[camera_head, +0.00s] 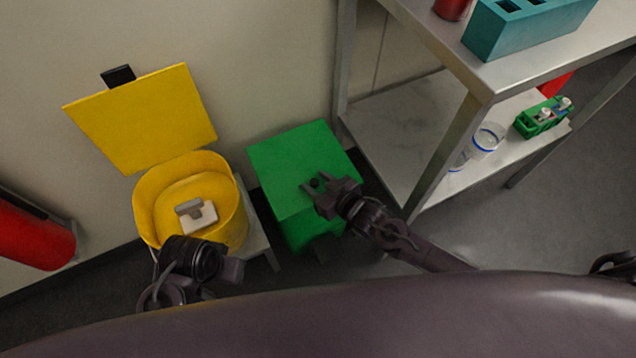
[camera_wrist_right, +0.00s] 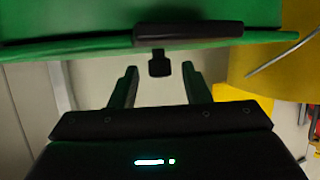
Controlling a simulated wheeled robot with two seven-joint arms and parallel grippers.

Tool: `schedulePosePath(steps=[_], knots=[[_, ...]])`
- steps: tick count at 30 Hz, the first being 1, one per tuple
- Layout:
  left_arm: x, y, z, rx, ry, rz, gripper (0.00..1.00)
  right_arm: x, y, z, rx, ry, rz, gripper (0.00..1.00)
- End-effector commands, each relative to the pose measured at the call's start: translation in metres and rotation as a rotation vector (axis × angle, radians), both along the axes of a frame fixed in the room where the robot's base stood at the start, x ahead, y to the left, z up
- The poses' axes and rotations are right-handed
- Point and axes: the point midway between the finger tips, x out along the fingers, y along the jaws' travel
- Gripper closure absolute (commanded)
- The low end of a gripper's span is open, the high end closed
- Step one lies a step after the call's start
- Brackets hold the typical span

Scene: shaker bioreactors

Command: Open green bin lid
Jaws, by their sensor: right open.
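The green bin (camera_head: 312,230) stands at the middle of the head view, and its flat green lid (camera_head: 285,160) lies over its top. My right gripper (camera_head: 316,194) is at the lid's near right part, open and with nothing held. In the right wrist view the lid (camera_wrist_right: 70,45) crosses the top, with a black handle (camera_wrist_right: 188,34) on its edge. The open fingers of the right gripper (camera_wrist_right: 159,72) are just short of this handle, and a small black tab lies between their tips. My left arm shows by the yellow bin, but its jaw opening cannot be made out.
A yellow bin (camera_head: 222,228) with its yellow lid (camera_head: 145,118) raised stands left of the green bin. A pale object with a grey handle (camera_head: 196,215) is in it. A metal shelf table (camera_head: 478,82) stands close on the right. A wall is behind the bins.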

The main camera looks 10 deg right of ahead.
Motion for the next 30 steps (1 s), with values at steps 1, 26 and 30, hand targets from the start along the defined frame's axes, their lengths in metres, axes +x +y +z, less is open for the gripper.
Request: schedulePosePath(steps=[1, 26, 30], knots=[[-0.0001, -0.0001, 0.0002, 0.0, 0.0, -0.001, 0.64, 0.0, 0.0002, 0.0, 0.0, 0.0, 0.0, 0.57], [-0.0004, 0.0005, 0.0019, 0.001, 0.003, 0.002, 0.64, -0.0003, 0.0, 0.002, -0.002, 0.005, 0.001, 1.0], [-0.0036, 0.0039, 0.0035, 0.011, 0.027, 0.01, 0.64, 0.0002, 0.0005, 0.0065, -0.004, 0.017, 0.001, 1.0]])
